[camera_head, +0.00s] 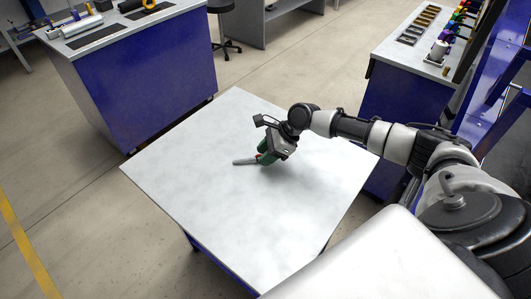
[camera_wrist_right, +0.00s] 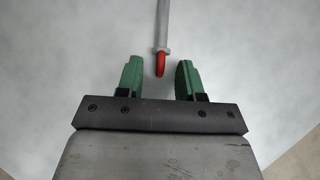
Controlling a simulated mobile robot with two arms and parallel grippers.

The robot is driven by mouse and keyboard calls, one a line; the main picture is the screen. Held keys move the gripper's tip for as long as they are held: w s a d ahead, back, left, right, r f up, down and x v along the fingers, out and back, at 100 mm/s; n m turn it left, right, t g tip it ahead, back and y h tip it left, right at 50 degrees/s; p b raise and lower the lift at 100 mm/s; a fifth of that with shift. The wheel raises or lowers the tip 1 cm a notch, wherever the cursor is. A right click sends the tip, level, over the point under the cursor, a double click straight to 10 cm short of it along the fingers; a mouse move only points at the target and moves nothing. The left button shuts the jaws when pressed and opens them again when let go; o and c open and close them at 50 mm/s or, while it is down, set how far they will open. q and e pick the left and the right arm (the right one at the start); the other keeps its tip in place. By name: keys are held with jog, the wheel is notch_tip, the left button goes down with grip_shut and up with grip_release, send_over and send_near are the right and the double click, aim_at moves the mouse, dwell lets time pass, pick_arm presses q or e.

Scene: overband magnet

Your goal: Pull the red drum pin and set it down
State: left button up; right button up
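The drum pin is a grey rod with a red end. In the head view the grey pin (camera_head: 244,161) lies on the pale table (camera_head: 190,165), its red end close to my right gripper. In the right wrist view the pin (camera_wrist_right: 162,30) comes in from the top, its red end (camera_wrist_right: 160,63) between the tips of the green fingers. My right gripper (camera_wrist_right: 159,75) is open, with a gap on both sides of the red end. In the head view the right gripper (camera_head: 262,158) is low over the table. My left gripper is in neither view.
The table top is otherwise clear. A blue bench (camera_head: 150,75) with tools on top stands at the back left. Another blue cabinet (camera_head: 395,100) with trays and coloured items stands at the right, close to my arm. A stool (camera_head: 222,30) stands at the back.

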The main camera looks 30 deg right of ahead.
jog(key=v, duration=1)
jog(key=shift+d+r+p, duration=0.25)
jog(key=shift+d+p, duration=0.05)
jog(key=shift+p, duration=0.05)
dwell(0.5)
